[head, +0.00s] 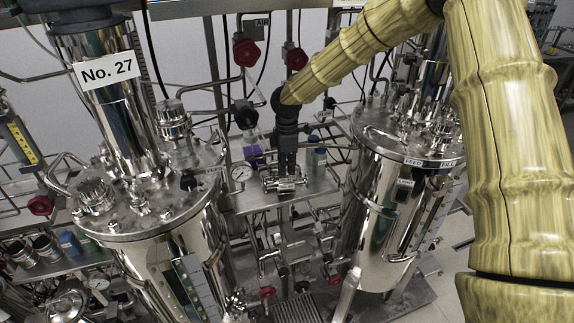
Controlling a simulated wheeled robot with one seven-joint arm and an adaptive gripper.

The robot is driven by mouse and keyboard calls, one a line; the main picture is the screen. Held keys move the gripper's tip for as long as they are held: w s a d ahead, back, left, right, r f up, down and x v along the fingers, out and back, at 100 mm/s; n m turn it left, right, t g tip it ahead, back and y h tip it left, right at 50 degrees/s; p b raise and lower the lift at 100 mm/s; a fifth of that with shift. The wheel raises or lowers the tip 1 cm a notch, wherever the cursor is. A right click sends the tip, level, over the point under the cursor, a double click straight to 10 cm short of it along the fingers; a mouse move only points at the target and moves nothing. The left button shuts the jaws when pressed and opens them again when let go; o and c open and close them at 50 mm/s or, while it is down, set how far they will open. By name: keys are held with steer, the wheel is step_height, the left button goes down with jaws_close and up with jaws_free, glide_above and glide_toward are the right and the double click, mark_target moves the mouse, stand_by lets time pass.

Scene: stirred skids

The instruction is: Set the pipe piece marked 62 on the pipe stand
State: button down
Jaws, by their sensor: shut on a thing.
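My gripper (287,172) is at the end of my pale yellow arm, pointing down over a small metal shelf between the two steel vessels. It is shut on a small shiny metal piece (286,185), which looks like a pipe piece. Its marking is too small to read, so I cannot tell whether it is the one marked 62. I cannot tell whether it touches the shelf. The pipe stand cannot be made out clearly.
The shelf (325,185) holds a purple item (253,154) and a blue-green bottle (320,158). A gauge (241,173) is left of my gripper. The No. 27 vessel (165,240) stands left, another vessel (375,215) right. Pipes and red-handled valves crowd around.

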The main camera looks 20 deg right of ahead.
steer(key=shift+f, duration=0.75)
stand_by(0.8)
steer(key=c, duration=1.5)
jaws_free()
